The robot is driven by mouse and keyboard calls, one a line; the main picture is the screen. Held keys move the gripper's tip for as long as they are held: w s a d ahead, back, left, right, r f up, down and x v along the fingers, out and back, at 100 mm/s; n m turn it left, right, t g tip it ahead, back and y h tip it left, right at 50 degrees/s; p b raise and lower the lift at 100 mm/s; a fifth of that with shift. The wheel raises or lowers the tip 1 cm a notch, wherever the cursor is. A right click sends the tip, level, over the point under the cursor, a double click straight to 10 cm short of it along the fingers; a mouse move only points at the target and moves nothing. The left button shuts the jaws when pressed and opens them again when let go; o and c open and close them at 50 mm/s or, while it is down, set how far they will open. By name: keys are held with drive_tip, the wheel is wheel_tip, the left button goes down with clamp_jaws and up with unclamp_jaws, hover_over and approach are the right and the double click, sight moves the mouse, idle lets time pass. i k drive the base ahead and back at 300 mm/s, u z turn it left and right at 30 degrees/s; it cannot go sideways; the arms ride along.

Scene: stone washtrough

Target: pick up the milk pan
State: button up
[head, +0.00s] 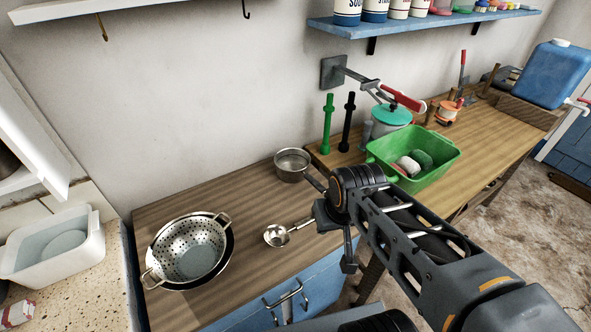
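The milk pan looks to be the small grey metal pan (292,165) near the wall, at the back of the lower wooden counter. It stands upright, and its inside shows from above. A short dark bar runs from beside it toward my wrist; I cannot tell if this is its handle or a finger of mine. My gripper (332,225) is in front and to the right of the pan, apart from its bowl, above the counter's right part. One finger stands out clearly, and the gripper looks open and empty. The other finger is hard to make out.
A metal ladle (277,236) lies just left of my gripper. A colander (187,249) sits in a dark-rimmed pan at the left. A green tub (440,160), a teal-lidded pot (391,117) and upright green and black posts stand on the right counter. Free counter lies between colander and milk pan.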

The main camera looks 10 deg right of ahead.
sight(292, 164)
drive_tip(key=k, duration=0.5)
drive_tip(key=u, duration=3.55)
drive_tip(key=k, duration=1.25)
drive_tip(key=z, duration=1.55)
drive_tip(key=i, duration=0.5)
